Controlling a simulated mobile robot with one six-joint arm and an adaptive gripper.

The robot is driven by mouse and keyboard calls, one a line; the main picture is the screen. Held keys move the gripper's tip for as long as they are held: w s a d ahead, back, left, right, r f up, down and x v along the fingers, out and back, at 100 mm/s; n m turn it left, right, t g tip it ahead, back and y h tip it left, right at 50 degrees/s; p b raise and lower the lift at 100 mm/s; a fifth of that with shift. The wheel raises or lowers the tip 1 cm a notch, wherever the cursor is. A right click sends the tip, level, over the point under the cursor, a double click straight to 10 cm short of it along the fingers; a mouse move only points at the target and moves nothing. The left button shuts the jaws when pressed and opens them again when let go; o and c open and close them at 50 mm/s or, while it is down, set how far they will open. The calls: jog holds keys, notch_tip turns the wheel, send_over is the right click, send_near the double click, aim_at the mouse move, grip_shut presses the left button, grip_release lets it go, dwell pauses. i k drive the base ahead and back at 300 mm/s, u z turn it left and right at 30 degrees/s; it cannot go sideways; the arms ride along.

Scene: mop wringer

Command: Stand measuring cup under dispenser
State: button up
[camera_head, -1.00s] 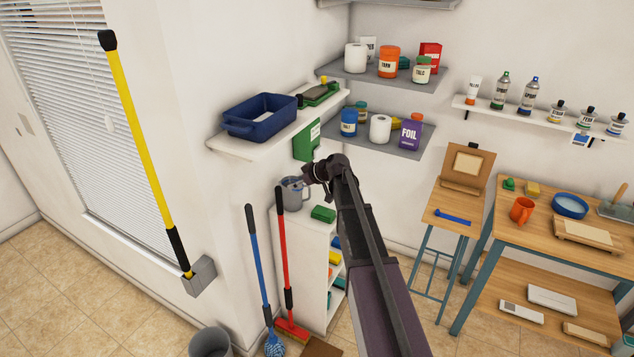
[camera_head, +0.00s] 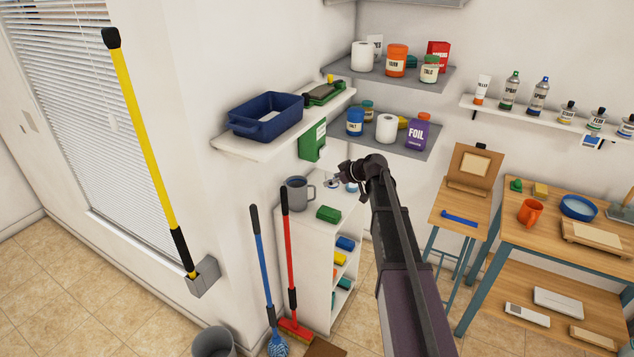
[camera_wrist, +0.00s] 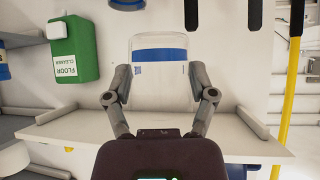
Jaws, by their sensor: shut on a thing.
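My gripper (camera_wrist: 163,95) is shut on a clear measuring cup (camera_wrist: 160,100) with a blue band; a finger presses each side. The cup looks upright in the wrist view, in front of a pale ledge. The green floor cleaner dispenser (camera_wrist: 73,45) is on the wall to its left, apart from the cup. In the head view, the dispenser (camera_head: 312,141) hangs below the wall shelf, and my gripper (camera_head: 338,178) is lower and to its right, above the white cabinet. The cup is small and partly hidden there.
On the white cabinet (camera_head: 321,222) stand a grey jug (camera_head: 297,194) and a green block (camera_head: 328,213). Blue and red long handles (camera_head: 290,250) lean in front. A wall shelf (camera_head: 235,147) with a blue basin (camera_head: 266,117) is above. Grey corner shelves (camera_head: 400,146) are behind.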

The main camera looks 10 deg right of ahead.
aim_at(317, 180)
jog(key=i, duration=1)
